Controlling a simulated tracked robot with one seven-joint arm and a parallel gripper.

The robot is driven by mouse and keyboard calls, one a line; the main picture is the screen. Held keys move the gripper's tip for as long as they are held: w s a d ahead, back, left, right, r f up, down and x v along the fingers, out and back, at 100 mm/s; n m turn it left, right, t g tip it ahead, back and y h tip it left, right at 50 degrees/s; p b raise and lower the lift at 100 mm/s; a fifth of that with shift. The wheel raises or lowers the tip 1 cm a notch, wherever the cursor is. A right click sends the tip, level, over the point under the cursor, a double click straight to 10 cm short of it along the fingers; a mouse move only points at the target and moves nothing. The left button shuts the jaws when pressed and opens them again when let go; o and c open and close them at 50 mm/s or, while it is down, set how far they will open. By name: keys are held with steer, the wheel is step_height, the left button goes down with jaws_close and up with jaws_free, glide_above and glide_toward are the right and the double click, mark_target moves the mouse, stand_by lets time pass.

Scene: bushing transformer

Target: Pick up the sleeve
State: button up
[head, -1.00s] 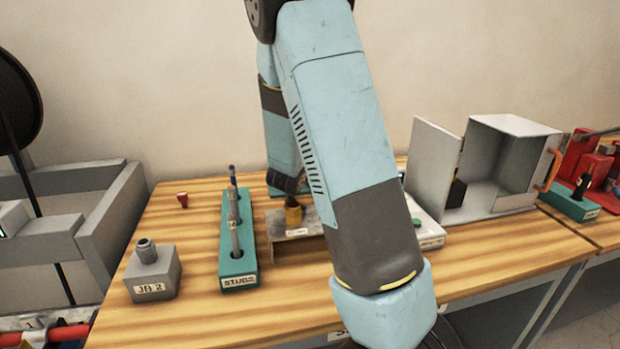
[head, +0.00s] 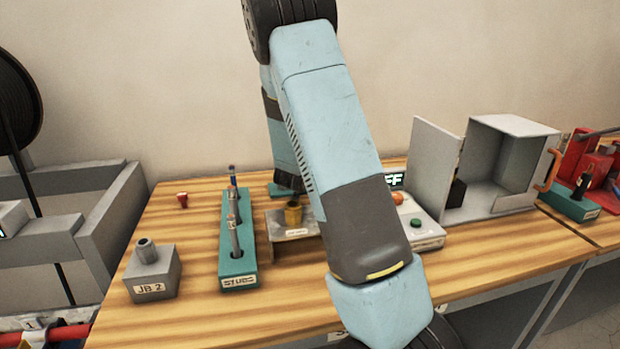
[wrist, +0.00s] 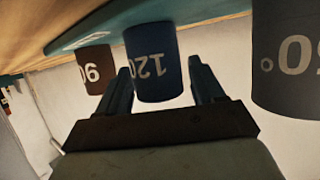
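In the wrist view, a blue sleeve (wrist: 157,65) marked 120 sits between the two fingers of my gripper (wrist: 159,66). The fingers are apart, one on each side of the sleeve, with a small gap visible at the right finger. Contact at the left finger is hard to tell. A brown sleeve (wrist: 95,69) is to the left and a dark grey sleeve (wrist: 288,62) to the right. A teal rack (wrist: 110,32) adjoins the sleeves.
A grey stand with a brass part (head: 293,214) is in front of the teal rack. A teal stud holder (head: 238,262) and a grey JB 2 block (head: 152,272) are to the left. A control box (head: 425,229) and an open metal cabinet (head: 503,165) are to the right.

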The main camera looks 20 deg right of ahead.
steer(key=c, duration=0.8)
steer(key=shift+r, duration=0.5)
step_height(320, 180, up, 2)
steer(key=shift+r, duration=0.25)
steer(key=shift+s+a+r, duration=0.15)
steer(key=shift+s+r, duration=3.35)
steer(key=shift+s+a+r, duration=0.1)
steer(key=shift+s+r, duration=3.4)
